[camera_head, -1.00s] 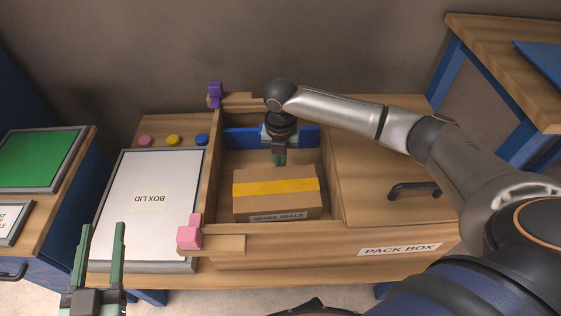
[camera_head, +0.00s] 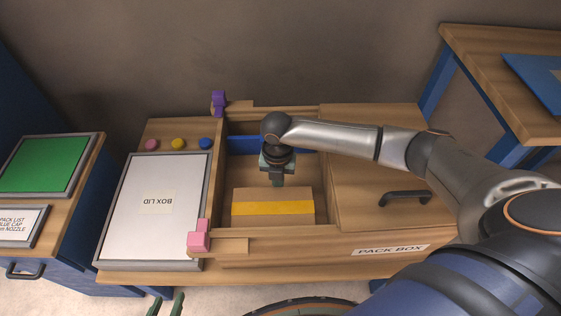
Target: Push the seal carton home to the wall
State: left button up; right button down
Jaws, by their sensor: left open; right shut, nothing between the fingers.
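The seal carton (camera_head: 272,208) is a brown cardboard box with a yellow tape band. It lies inside the open compartment of the pack box (camera_head: 290,247), close behind the near wall. Its labelled front face is hidden by that wall, and I cannot tell whether they touch. My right gripper (camera_head: 277,183) is shut and empty, pointing down at the carton's far side. Its tips are partly hidden, so contact is unclear. My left gripper (camera_head: 166,302) is open and empty at the bottom edge, away from the carton.
A blue strip (camera_head: 243,145) crosses the compartment behind my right gripper. The box lid (camera_head: 150,236) lies to the left. Pink (camera_head: 199,241) and purple (camera_head: 218,98) clips sit on the box's left corners. A handled wooden cover (camera_head: 370,170) closes the right side.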

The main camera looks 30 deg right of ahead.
jog(key=shift+s+a+f, duration=0.1)
jog(key=shift+s+a, duration=0.1)
jog(key=shift+s, duration=0.05)
notch_tip(320, 180, up, 13)
jog(key=p, duration=0.3)
jog(key=shift+f, duration=0.2)
dwell(0.3)
